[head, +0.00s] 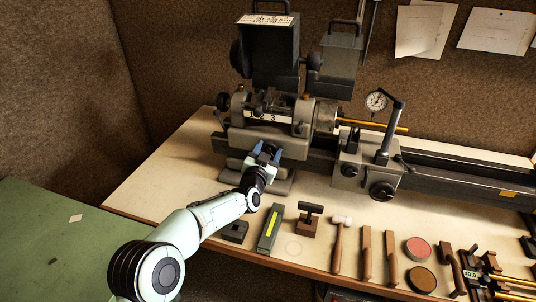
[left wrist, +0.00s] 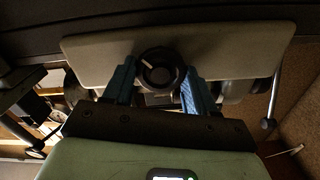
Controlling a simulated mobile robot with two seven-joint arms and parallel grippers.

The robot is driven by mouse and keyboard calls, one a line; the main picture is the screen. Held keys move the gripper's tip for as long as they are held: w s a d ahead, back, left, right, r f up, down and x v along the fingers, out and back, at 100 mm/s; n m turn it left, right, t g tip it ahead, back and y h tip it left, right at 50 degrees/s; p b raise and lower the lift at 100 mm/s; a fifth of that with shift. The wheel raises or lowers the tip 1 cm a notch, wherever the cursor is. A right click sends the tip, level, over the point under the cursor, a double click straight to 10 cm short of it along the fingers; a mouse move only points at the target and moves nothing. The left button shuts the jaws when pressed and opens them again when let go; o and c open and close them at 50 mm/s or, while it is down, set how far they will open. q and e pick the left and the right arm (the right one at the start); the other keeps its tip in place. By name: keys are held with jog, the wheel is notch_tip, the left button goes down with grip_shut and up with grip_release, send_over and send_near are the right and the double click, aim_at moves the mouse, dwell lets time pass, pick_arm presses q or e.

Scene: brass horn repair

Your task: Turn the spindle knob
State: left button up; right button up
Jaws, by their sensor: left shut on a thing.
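The spindle knob (left wrist: 160,68) is a dark round knob with a white mark on its face, on the front of a grey lathe (head: 285,140). In the left wrist view it sits between the two blue fingers of my left gripper (left wrist: 160,82). In the head view my left gripper (head: 264,155) reaches the lathe front below the headstock, its fingers shut on the knob. The gripper hides the knob in the head view. My right gripper is not in view.
A dial gauge (head: 377,101) stands on the lathe bed to the right. Several tools lie along the bench front, among them a green box with a yellow stripe (head: 270,229) and a pale-headed mallet (head: 339,240). The bench's left end (head: 150,185) is clear.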

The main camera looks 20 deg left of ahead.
pick_arm(q)
jog(key=shift+r+m, duration=0.1)
jog(key=shift+m, duration=0.9)
jog(key=o, duration=1.1)
jog(key=shift+c, duration=0.2)
jog(key=s+b, duration=0.3)
jog(key=s, duration=1)
jog(key=shift+s+a, duration=0.2)
jog(key=shift+s, duration=0.05)
